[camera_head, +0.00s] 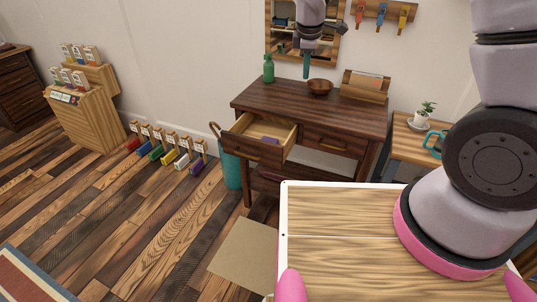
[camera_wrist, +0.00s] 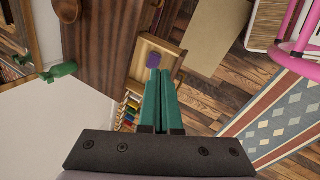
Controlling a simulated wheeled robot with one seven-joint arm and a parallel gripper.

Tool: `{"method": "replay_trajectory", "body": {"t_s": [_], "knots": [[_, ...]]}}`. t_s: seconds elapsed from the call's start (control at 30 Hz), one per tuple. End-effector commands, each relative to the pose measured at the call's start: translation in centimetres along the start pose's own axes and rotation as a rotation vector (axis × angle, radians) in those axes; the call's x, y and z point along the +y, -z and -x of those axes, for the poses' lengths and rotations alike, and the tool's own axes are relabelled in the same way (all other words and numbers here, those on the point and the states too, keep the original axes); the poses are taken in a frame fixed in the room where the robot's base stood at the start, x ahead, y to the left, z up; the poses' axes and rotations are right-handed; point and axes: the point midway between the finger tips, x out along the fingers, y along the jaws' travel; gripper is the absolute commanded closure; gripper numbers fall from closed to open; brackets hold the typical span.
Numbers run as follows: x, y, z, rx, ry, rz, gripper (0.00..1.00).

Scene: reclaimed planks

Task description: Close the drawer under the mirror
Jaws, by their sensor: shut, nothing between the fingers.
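A dark wooden desk (camera_head: 330,104) stands against the wall under a wood-framed mirror (camera_head: 269,32). Its left drawer (camera_head: 250,148) is pulled out, showing a pale inside with a purple item (camera_head: 270,141) in it. The right drawer (camera_head: 333,143) looks shut. My gripper (camera_head: 306,73) is above the back of the desktop, in front of the mirror, pointing down, with teal fingers together and empty. In the wrist view my gripper (camera_wrist: 159,72) also shows shut. The open drawer (camera_wrist: 168,45) and purple item (camera_wrist: 153,60) appear beyond the fingertips, partly hidden by them.
A green bottle (camera_head: 268,70), a brown bowl (camera_head: 320,87) and a wooden letter holder (camera_head: 365,86) stand on the desktop. A teal bin (camera_head: 231,171) is beside the desk's left side. A side table (camera_head: 407,142) stands right. Floor left of the drawer is mostly clear.

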Motion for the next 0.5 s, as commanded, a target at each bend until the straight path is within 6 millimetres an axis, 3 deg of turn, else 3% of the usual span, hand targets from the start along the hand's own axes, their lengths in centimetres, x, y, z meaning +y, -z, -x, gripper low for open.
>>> {"method": "replay_trajectory", "body": {"t_s": [0.03,0.17,0.3,0.5], "knots": [[-1.1,1.8,-2.5,-0.017,0.008,0.121,1.00],[-3.8,6.0,-8.0,-0.043,0.011,0.444,1.00],[-7.8,9.7,-14.0,-0.066,0.020,0.792,1.00],[-12.9,12.7,-20.1,-0.082,0.033,1.178,1.00]]}}
